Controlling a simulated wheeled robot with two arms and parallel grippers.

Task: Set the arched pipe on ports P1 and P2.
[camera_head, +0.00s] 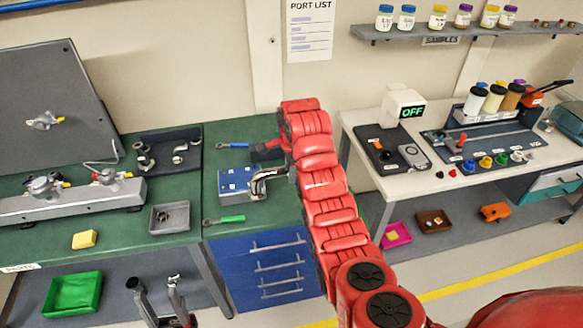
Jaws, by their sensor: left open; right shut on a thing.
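A silver arched pipe (268,177) shows over the blue pad on the green bench, just left of my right arm. My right gripper (268,152) is at the end of the red arm beside it, shut on the pipe; the grip itself is partly hidden and small. My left gripper (155,283) is open and empty, low at the front of the bench, with its two fingers apart. A long grey manifold (75,200) lies on the left bench with two metal fittings, (45,188) and (110,177). Labels P1 and P2 are not readable.
A small grey tray (152,222), yellow block (84,239), green-handled tool (224,219) and blue-handled tool (232,145) lie on the bench. A grey panel (50,100) stands behind. My red arm covers the gap between benches.

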